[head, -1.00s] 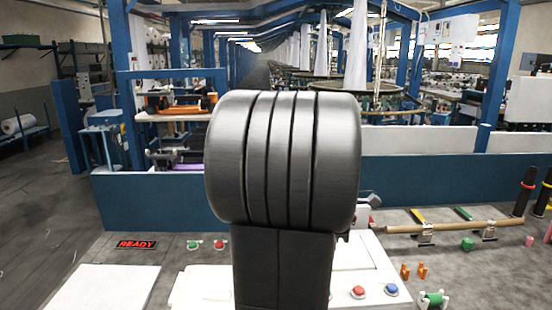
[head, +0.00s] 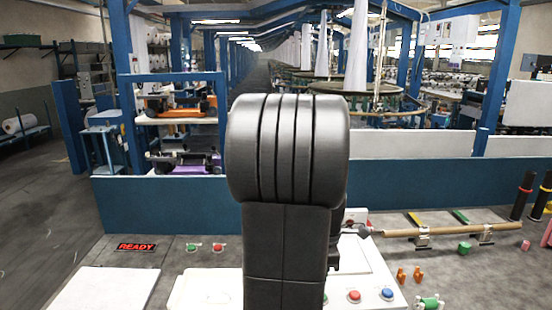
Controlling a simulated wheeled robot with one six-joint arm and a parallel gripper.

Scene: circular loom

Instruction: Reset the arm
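My own dark arm fills the middle of the head view. Its thick ribbed joint is uppermost, with a black link running down to the bottom edge. My gripper is hidden behind the arm or out of frame, so its fingers cannot be seen.
A brown rod (head: 450,230) rests on supports at right. A blue wall (head: 160,204) runs behind.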

